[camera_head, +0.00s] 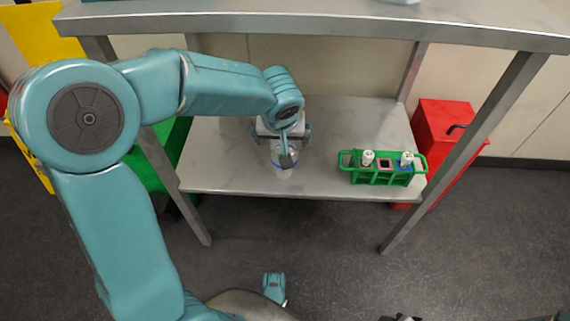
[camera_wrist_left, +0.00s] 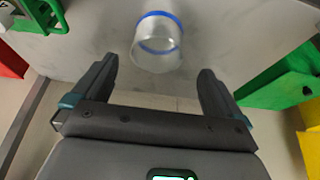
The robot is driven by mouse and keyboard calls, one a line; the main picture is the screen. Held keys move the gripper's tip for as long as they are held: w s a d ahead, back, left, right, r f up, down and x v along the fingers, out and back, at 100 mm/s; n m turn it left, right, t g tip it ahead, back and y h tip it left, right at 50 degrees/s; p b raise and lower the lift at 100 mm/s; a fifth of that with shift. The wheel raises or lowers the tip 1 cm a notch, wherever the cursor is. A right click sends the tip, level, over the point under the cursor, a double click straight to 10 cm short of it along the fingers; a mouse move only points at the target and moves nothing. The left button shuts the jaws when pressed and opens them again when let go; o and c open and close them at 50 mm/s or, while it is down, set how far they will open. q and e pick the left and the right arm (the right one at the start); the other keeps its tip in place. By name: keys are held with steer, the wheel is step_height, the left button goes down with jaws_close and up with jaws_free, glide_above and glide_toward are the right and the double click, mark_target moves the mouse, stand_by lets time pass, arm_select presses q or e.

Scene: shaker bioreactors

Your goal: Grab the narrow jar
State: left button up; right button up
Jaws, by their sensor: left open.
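A clear jar with a blue band (camera_head: 283,172) stands on the lower shelf of a metal table, near its front edge. My left gripper (camera_head: 288,150) is over the shelf at the jar and partly hides it in the head view. In the left wrist view the jar (camera_wrist_left: 158,40) is just beyond the fingertips, roughly centred between them. My left gripper (camera_wrist_left: 157,66) is open there, with nothing between its fingers. Whether a fingertip touches the jar cannot be told.
A green rack (camera_head: 383,178) with white-capped vials stands on the shelf (camera_head: 225,165) to the right of the jar. The table's upper top (camera_head: 320,22) is above the shelf. A red bin (camera_head: 440,135) is right of the table, and green and yellow things are at the left.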

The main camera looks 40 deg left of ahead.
arm_select(q)
steer(key=b+x, duration=0.3)
steer(key=x, duration=0.3)
steer(key=shift+w+d+f, duration=0.15)
steer(key=shift+w+f, duration=0.1)
arm_select(e)
steer(key=f, duration=0.1)
steer(key=w+f, duration=0.1)
steer(key=w+f+t, duration=0.1)
steer(key=shift+d, duration=0.3)
arm_select(q)
steer(key=c, duration=1.4)
steer(key=shift+r, duration=0.2)
